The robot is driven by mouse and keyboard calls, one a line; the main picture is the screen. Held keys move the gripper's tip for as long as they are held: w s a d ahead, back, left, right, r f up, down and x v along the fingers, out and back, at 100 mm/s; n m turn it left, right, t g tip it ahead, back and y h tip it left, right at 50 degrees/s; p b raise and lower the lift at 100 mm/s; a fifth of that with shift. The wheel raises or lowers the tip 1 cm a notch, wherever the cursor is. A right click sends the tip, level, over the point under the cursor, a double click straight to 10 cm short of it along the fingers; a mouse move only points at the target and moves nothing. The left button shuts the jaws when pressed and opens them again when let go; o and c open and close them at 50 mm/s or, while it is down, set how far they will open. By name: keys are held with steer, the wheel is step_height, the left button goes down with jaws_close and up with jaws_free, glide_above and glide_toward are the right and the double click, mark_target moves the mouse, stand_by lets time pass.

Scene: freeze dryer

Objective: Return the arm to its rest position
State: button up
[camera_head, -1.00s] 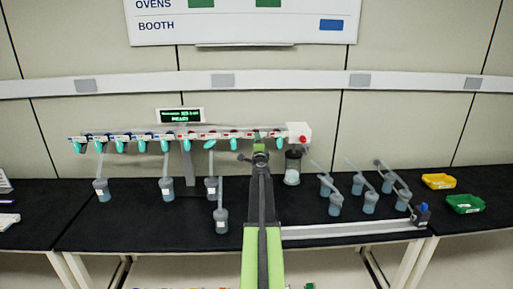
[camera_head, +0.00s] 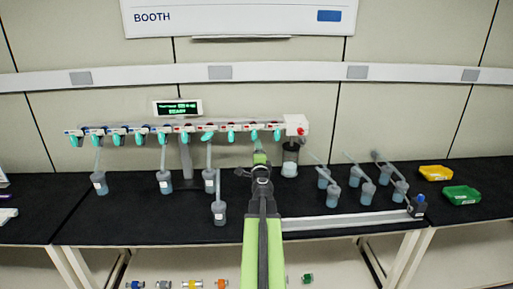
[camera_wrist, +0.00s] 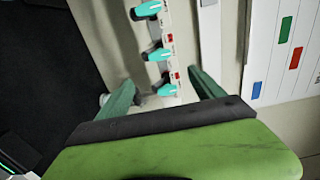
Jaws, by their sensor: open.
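My green arm reaches forward from the bottom of the head view. My gripper (camera_head: 260,166) is at its far end, in front of the right part of the dryer's manifold (camera_head: 180,130). In the wrist view my gripper (camera_wrist: 162,90) has its two green fingers spread apart, with nothing held between them. Teal valves (camera_wrist: 160,54) with red marks on the manifold show beyond the fingers. In the head view the fingertips are small and partly hidden by the wrist.
Flasks with tubes (camera_head: 164,181) stand left of my arm, and several more (camera_head: 333,195) stand right. A clear vessel (camera_head: 290,160) is close behind my gripper. A pale rail (camera_head: 350,222) runs along the front.

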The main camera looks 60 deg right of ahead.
steer(key=shift+v, duration=0.95)
